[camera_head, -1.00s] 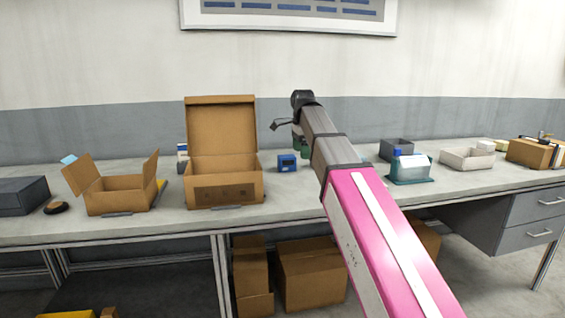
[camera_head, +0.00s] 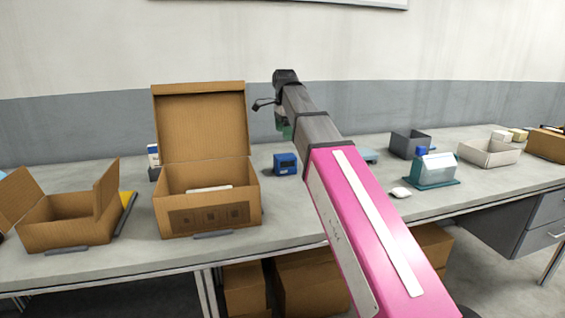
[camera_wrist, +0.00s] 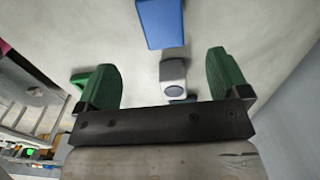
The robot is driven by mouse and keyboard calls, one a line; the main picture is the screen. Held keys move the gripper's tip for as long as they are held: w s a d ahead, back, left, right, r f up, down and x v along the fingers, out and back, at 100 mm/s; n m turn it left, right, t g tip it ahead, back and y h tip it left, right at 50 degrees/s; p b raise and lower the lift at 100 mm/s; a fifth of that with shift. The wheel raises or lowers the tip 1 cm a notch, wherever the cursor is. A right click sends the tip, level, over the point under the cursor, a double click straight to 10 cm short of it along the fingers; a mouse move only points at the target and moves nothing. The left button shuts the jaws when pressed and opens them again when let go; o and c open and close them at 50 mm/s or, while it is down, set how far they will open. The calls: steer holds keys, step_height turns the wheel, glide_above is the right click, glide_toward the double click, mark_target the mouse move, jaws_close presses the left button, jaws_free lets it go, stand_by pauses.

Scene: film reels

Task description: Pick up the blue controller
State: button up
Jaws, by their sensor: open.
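A small blue box-shaped device (camera_head: 285,164) with a darker front stands on the table, right of the large open carton; it looks like the blue controller. My gripper (camera_head: 284,129) is seen partly, above it in the picture, with a green finger showing below the dark wrist. In the wrist view my gripper (camera_wrist: 167,75) has its two green fingers wide apart with nothing held. A blue block (camera_wrist: 161,22) lies beyond the fingertips there. A grey-white piece (camera_wrist: 173,72) with a round dark face shows between the fingers. I cannot tell which of these is the controller.
A large open carton (camera_head: 208,213) and a smaller open carton (camera_head: 66,222) stand on the left. A white mouse (camera_head: 401,192), a teal-based holder (camera_head: 434,170), a dark grey bin (camera_head: 408,143) and a pale tray (camera_head: 488,153) are on the right. The table front is mostly clear.

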mark_target(285, 155)
steer(key=f, duration=1)
steer(key=shift+w+d+f, duration=0.15)
steer(key=shift+w+f, duration=0.05)
steer(key=shift+f, duration=0.05)
steer(key=c, duration=1.3)
steer(key=shift+o, duration=0.2)
steer(key=shift+r, duration=0.15)
